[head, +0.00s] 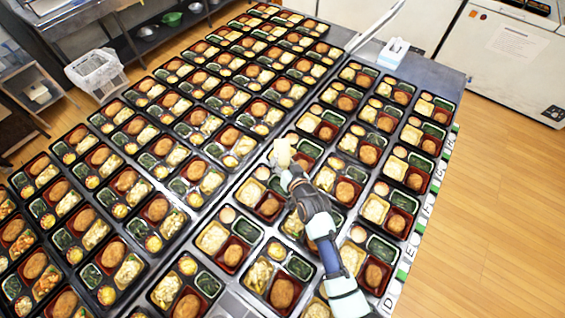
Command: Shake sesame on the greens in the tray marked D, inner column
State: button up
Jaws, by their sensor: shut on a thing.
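My gripper (283,166) is shut on a pale yellow shaker (281,150) and holds it over the trays near the middle of the head view. I cannot tell its height above them. A card marked D (391,300) is on the table's right edge, near the bottom. The black tray (345,262) nearest that card holds greens (381,249), a brown patty and pale food. My arm hides part of the trays farther in, so I cannot make out the inner-column tray of D clearly. Sesame on any greens is too small to tell.
Several rows of filled black bento trays cover the table closely, with a narrow grey strip (232,203) between two blocks. A white tissue box (394,52) stands at the back. A clear bin (96,72) stands on the floor at left. Wooden floor (500,220) lies open at right.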

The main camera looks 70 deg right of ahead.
aim_at(280, 153)
notch_tip(280, 153, up, 2)
jog(key=shift+r+p, duration=0.25)
jog(key=shift+p, duration=0.4)
notch_tip(280, 153, down, 4)
jog(key=b, duration=0.3)
jog(key=shift+f+b, duration=0.15)
jog(key=shift+b, duration=0.2)
notch_tip(280, 153, up, 7)
jog(key=p, duration=0.6)
jog(key=shift+f, duration=0.25)
jog(key=shift+w+f, duration=0.1)
